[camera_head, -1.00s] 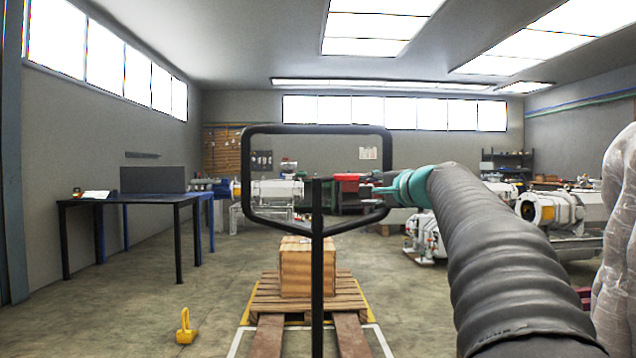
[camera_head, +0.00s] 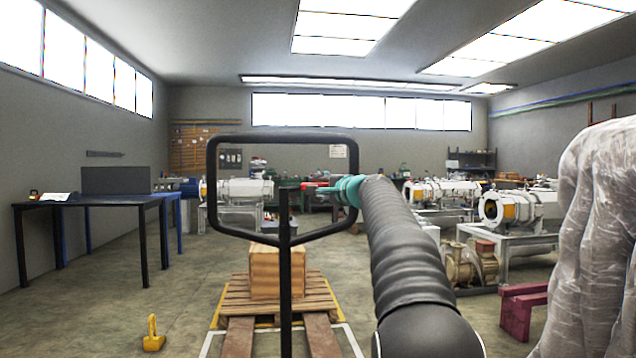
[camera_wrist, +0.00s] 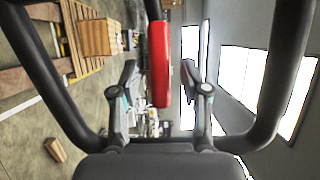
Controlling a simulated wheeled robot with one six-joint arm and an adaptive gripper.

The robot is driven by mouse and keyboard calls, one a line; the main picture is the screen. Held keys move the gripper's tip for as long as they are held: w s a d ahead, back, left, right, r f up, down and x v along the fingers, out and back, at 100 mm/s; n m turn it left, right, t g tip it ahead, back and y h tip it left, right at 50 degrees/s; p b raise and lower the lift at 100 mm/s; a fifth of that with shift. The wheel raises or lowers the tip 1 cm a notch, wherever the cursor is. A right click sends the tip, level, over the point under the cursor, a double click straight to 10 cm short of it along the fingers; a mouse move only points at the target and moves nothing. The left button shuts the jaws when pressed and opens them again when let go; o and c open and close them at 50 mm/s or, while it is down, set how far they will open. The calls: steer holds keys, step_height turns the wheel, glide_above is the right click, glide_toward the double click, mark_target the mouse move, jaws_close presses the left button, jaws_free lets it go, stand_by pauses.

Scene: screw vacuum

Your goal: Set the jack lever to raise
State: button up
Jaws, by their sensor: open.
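The black jack handle (camera_head: 210,190) stands upright as a loop on a post in the middle of the head view. Its frame also surrounds much of the wrist view (camera_wrist: 45,75). The red jack lever (camera_wrist: 160,70) hangs inside the loop in the wrist view, between my two fingers, with gaps on both sides. My gripper (camera_wrist: 160,85) is open around the line of the lever and not closed on it. In the head view my gripper (camera_head: 318,190) is small and reaches into the right side of the loop, so contact is hard to judge.
A wooden box (camera_head: 277,275) sits on a wooden pallet (camera_head: 225,303) beyond the handle. A dark table (camera_head: 100,203) is at left and a yellow object (camera_head: 153,335) lies on the floor. A wrapped object (camera_head: 600,240) fills the right edge, with pumps (camera_head: 515,207) behind.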

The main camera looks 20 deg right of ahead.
steer(key=shift+w+a, duration=0.15)
steer(key=shift+w, duration=0.7)
jaws_close()
steer(key=shift+f+m+b, duration=0.5)
steer(key=shift+f+b, duration=0.4)
steer(key=shift+b, duration=0.3)
steer(key=shift+f+m+t+b, duration=0.4)
steer(key=shift+f+m+b, duration=0.25)
steer(key=shift+b, duration=0.5)
steer(key=shift+m+t+b, duration=0.3)
steer(key=shift+m+b, duration=0.25)
steer(key=shift+m, duration=0.1)
